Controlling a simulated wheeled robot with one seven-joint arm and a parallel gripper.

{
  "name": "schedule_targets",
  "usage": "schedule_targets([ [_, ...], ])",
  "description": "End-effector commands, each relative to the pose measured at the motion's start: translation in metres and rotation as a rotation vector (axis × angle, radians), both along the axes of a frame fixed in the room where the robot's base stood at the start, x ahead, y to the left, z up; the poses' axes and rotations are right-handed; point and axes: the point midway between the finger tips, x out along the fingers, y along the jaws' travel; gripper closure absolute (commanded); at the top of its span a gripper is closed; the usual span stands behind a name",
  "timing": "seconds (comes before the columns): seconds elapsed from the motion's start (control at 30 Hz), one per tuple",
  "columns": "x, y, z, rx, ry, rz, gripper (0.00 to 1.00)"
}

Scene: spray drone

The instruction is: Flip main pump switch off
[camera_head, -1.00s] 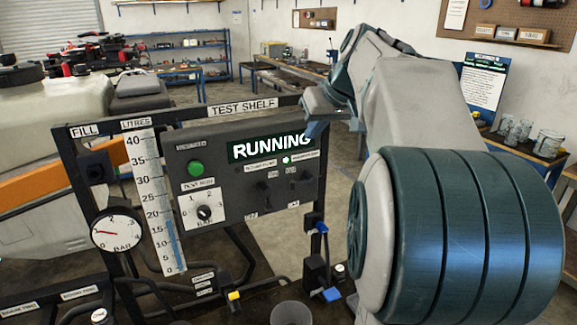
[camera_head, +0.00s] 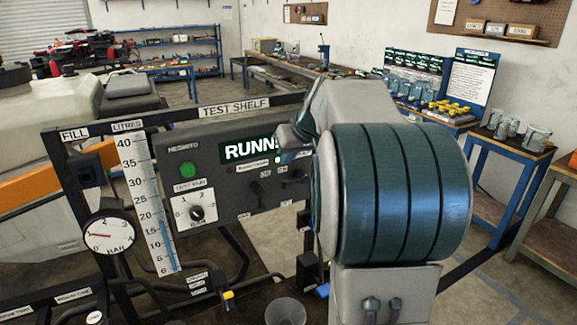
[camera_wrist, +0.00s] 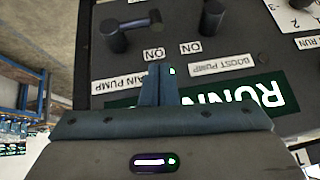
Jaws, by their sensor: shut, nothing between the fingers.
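The control panel (camera_head: 215,165) hangs below the test shelf sign. Its display (camera_head: 236,150) reads "RUNN", with the rest covered by my arm. In the wrist view the panel is upside down, and the main pump switch (camera_wrist: 130,28) is a dark lever at upper left. Its label (camera_wrist: 120,82) is partly covered by my gripper. The boost pump switch (camera_wrist: 212,18) stands to its right. The tips appear apart from the main pump switch.
A round dial (camera_head: 108,234) and a litre scale (camera_head: 148,205) stand left of the panel. A green button (camera_head: 187,170) and a rotary knob (camera_head: 197,212) are on its left part. Workbenches stand farther back.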

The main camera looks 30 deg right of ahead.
Motion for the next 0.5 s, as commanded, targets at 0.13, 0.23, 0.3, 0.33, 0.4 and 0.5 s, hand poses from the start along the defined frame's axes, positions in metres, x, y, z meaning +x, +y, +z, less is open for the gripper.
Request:
schedule_targets([
  [0.13, -0.005, 0.002, -0.017, 0.001, 0.000, -0.001, 1.00],
  [0.23, -0.006, 0.002, -0.025, 0.000, -0.002, -0.002, 1.00],
  [0.3, -0.007, 0.003, -0.029, 0.000, -0.001, -0.001, 1.00],
  [0.33, -0.007, 0.003, -0.030, 0.000, -0.001, -0.001, 1.00],
  [0.4, -0.007, 0.003, -0.031, -0.002, -0.002, -0.001, 1.00],
  [0.5, -0.007, 0.003, -0.031, -0.002, -0.003, -0.001, 1.00],
])
